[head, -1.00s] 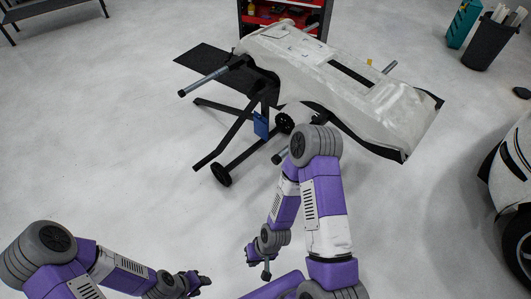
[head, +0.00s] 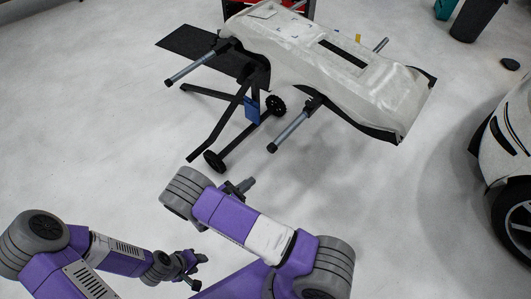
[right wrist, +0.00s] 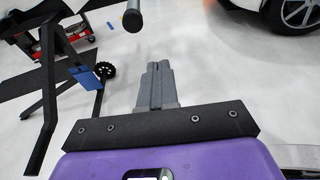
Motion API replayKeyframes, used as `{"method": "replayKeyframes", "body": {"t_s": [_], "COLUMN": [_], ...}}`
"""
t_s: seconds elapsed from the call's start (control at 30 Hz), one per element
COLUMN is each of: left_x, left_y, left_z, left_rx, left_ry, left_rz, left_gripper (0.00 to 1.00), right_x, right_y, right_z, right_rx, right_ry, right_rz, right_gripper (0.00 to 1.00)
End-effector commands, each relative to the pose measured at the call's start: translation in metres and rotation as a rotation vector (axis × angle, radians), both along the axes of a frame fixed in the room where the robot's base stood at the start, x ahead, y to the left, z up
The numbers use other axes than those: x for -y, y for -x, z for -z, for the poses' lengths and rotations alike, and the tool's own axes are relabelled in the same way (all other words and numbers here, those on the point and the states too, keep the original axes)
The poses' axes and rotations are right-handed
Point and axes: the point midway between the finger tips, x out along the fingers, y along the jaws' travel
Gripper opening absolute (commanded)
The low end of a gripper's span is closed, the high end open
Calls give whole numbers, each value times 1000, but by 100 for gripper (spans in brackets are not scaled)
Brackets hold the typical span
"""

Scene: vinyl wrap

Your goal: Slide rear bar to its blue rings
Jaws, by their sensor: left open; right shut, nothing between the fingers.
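A pale bumper-like panel (head: 350,75) lies on a black wheeled stand (head: 232,125). A grey bar with a dark end cap (head: 195,65) sticks out at the panel's left end, and a second such bar (head: 292,131) sticks out from its near side. A short bar end (head: 381,44) shows behind the panel. I cannot tell which is the rear bar, and no blue rings can be made out. My right gripper (head: 249,184) is shut and empty, short of the near bar. In the right wrist view its fingers (right wrist: 157,66) point below a bar end (right wrist: 132,20). My left gripper (head: 201,271) is open, low, far from the bars.
A blue part (head: 252,110) hangs on the stand's frame above its black wheels. A black mat (head: 200,50) lies behind the stand. A white car (head: 508,130) stands at the right and dark bins (head: 478,18) at the back right. The floor between my arms and the stand is clear.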

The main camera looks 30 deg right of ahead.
Motion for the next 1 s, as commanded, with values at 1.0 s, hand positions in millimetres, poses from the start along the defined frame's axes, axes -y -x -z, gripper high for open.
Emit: {"method": "replayKeyframes", "body": {"t_s": [1.0], "left_x": [0], "left_y": [0], "left_z": [26], "left_rx": [0], "left_ry": [0], "left_rz": [0], "left_gripper": [43], "right_x": [112], "right_y": [-72], "right_z": [-11], "right_rx": [55], "right_ry": [108], "right_rz": [-99], "right_gripper": [0]}}
